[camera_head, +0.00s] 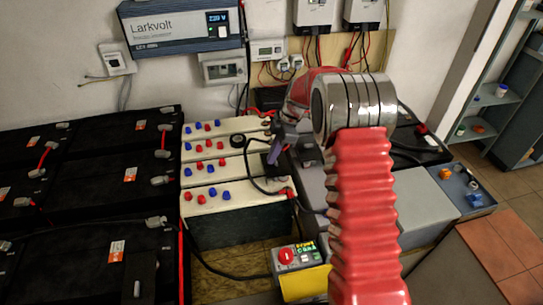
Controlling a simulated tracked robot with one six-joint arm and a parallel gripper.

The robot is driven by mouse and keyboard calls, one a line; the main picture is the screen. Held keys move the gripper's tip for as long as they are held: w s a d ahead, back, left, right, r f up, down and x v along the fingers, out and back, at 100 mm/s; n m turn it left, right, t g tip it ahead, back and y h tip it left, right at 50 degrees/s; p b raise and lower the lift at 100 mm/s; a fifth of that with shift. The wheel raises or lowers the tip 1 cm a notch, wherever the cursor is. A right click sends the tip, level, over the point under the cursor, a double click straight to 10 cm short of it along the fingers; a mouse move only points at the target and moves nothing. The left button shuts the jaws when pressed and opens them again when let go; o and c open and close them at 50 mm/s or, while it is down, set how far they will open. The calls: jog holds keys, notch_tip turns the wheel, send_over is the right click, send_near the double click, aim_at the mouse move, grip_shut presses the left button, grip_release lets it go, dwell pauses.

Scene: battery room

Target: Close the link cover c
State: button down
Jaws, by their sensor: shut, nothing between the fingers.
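My gripper (274,158) is small and dark at the end of my red arm. It points down over the right end of the white-topped batteries (222,202), close to a black cable and dark fittings. Its fingers are shut with nothing between them. Whether it touches anything there cannot be told. I cannot make out which part is link cover c, nor whether it is open. My arm hides part of the area right of these batteries.
Large black batteries (88,245) with grey terminals and red links fill the left. A grey box (425,208) and a blue tray (482,200) are at right. The Larkvolt unit (180,28) hangs behind.

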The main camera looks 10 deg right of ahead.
aim_at(263, 165)
jog(key=a, duration=0.3)
jog(key=shift+a+r, duration=0.25)
jog(key=shift+r, duration=0.1)
jog(key=v, duration=0.9)
jog(key=shift+s+r, duration=0.1)
